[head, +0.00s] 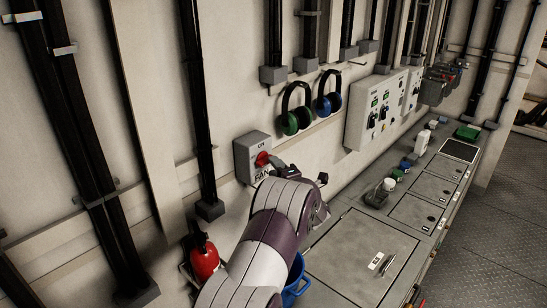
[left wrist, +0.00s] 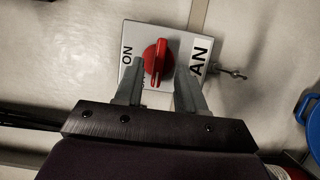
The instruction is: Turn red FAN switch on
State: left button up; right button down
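The FAN switch box (head: 252,157) is a grey box on the wall, with the labels ON and FAN and a red rotary knob (head: 263,159). In the left wrist view the red knob (left wrist: 157,60) lies between and just beyond the two fingertips, its handle pointing roughly along the fingers. My left gripper (left wrist: 158,80) is open, with one finger on each side of the knob; whether a finger touches it I cannot tell. In the head view my left gripper (head: 280,166) is at the box, partly hidden by my arm. My right gripper is in neither view.
A red fire extinguisher (head: 204,260) and a blue bucket (head: 295,282) stand near my arm. Green and blue ear defenders (head: 297,112) hang right of the box. A long grey cabinet (head: 360,255) runs along the wall, with small items on top. Dark floor (head: 480,230) is clear at right.

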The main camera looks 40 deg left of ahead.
aim_at(268, 163)
pick_arm(q)
jog(key=x, duration=0.3)
jog(key=shift+s+a+p, duration=0.15)
jog(key=shift+s+p, duration=0.15)
jog(key=shift+w, duration=0.1)
grip_shut()
